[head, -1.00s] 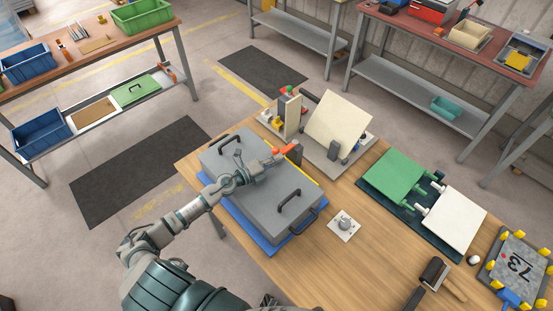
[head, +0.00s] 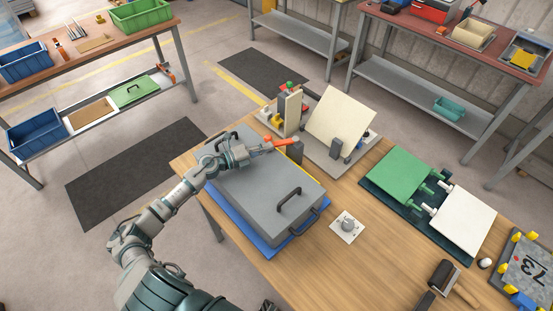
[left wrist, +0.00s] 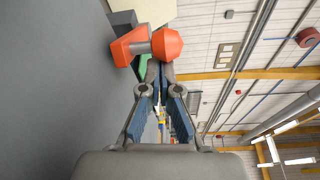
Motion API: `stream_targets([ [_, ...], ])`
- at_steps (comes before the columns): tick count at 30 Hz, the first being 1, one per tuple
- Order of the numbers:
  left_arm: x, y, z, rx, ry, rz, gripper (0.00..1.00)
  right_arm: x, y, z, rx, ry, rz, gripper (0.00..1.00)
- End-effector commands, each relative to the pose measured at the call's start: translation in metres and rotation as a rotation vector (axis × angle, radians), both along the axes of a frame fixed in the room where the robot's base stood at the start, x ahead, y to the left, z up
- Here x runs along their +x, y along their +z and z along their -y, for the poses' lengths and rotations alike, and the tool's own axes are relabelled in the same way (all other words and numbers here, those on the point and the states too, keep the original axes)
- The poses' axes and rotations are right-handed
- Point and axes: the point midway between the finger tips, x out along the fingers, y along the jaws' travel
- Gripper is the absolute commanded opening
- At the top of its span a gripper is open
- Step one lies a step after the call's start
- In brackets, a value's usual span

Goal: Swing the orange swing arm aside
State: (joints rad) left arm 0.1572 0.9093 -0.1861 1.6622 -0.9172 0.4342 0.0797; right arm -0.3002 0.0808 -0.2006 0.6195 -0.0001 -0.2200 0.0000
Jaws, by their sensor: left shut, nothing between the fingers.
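The orange swing arm (head: 283,142) sticks out over the far edge of the grey lidded box (head: 265,190), from a dark grey post at its right end. In the left wrist view the swing arm (left wrist: 128,46) ends in a rounded orange knob (left wrist: 167,44). My left gripper (head: 261,149) is over the far part of the box, at the swing arm's left end. In the left wrist view its fingertips (left wrist: 159,70) meet with nothing between them, right by the knob; I cannot tell whether they touch it. My right gripper is not in view.
A cream slanted panel (head: 340,113) and an upright post (head: 289,112) stand just behind the swing arm. The box has black handles (head: 290,200). A small knob plate (head: 347,226) and green and white panels (head: 402,176) lie to the right. Bare wood lies between them.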

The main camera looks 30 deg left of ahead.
Motion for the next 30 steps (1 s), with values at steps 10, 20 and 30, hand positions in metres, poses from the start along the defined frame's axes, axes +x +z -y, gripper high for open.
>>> stream_targets([
  [10,0.024,0.000,-0.030,0.001,0.003,0.002,0.00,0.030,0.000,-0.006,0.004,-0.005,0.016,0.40],
  [20,0.041,0.000,-0.042,0.000,0.001,0.002,0.00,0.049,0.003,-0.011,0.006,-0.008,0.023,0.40],
  [30,0.047,0.001,-0.045,-0.001,0.001,0.001,0.00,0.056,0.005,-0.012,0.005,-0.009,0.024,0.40],
])
